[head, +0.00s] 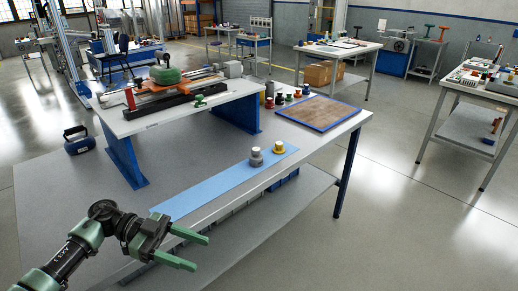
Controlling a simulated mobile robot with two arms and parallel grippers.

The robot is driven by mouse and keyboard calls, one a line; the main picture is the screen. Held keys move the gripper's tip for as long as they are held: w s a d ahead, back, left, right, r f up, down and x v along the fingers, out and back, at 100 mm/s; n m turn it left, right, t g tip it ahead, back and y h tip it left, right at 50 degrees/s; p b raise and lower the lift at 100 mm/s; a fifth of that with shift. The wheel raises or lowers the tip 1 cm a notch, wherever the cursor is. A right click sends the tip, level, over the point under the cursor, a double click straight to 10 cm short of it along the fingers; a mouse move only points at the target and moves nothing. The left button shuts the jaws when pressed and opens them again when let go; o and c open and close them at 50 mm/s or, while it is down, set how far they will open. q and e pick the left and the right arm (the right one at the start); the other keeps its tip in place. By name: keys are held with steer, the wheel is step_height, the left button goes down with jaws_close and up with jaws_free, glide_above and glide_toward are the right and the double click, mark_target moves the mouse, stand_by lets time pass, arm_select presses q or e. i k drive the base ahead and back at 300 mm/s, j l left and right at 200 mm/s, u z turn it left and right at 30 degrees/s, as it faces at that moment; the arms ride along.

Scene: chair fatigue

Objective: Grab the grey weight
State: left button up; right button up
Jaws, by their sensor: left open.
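A grey weight (256,157) with a pale top stands upright on a light blue strip (222,180) along the table's front edge. A yellow weight (279,148) stands just to its right on the same strip. My left gripper (195,251) is open and empty at the lower left, in front of the table edge. It is well apart from the grey weight, to its left and nearer to me. My right gripper does not show.
A raised white shelf (180,108) on blue legs carries a machine with a green part. The grey tabletop before the shelf is mostly clear.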

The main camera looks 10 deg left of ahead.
mark_target(256, 159)
steer(key=i, duration=1.6)
